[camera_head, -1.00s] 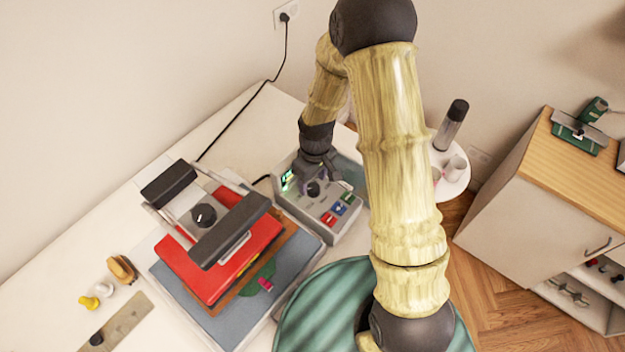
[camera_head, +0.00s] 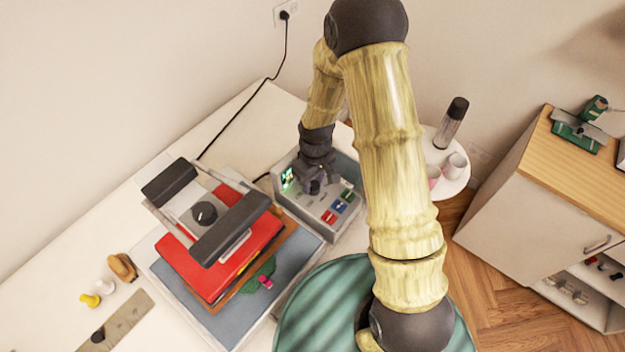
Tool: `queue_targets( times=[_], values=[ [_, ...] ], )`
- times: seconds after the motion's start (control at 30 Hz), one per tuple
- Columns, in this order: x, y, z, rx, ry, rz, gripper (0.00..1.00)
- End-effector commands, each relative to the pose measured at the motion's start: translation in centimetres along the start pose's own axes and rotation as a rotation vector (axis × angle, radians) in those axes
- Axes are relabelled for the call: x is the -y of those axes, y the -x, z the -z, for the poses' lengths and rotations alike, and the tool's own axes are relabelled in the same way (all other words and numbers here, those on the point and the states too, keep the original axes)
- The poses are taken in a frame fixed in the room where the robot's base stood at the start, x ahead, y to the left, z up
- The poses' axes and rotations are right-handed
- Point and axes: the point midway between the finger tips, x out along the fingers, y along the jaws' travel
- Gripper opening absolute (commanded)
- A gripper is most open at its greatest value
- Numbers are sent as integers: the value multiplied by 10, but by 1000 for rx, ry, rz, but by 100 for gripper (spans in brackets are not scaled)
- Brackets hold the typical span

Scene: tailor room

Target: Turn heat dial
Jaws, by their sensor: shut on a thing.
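The grey control box (camera_head: 335,228) of the heat press stands on the white table, with a lit green display (camera_head: 288,180) and red, green and blue buttons (camera_head: 337,207) on its face. My gripper (camera_head: 313,187) reaches down onto the box face, between the display and the buttons. It is shut on the heat dial, a dark round knob that the fingers now mostly hide. I cannot tell which way the dial points.
The heat press (camera_head: 225,245), with a red plate and black handles, stands just left of the box. A small round white table (camera_head: 447,165) with cups and a bottle is at the right.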

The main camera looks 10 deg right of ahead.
Motion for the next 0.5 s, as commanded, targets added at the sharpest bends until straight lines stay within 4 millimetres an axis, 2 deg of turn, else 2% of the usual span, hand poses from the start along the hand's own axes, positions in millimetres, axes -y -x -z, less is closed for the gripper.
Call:
queue_targets(
  times=[0.27,0.5],
  values=[
    [0,-1,0,-6,-98,0,11],
    [-2,-1,0,-17,-272,-1,11]
  ],
)
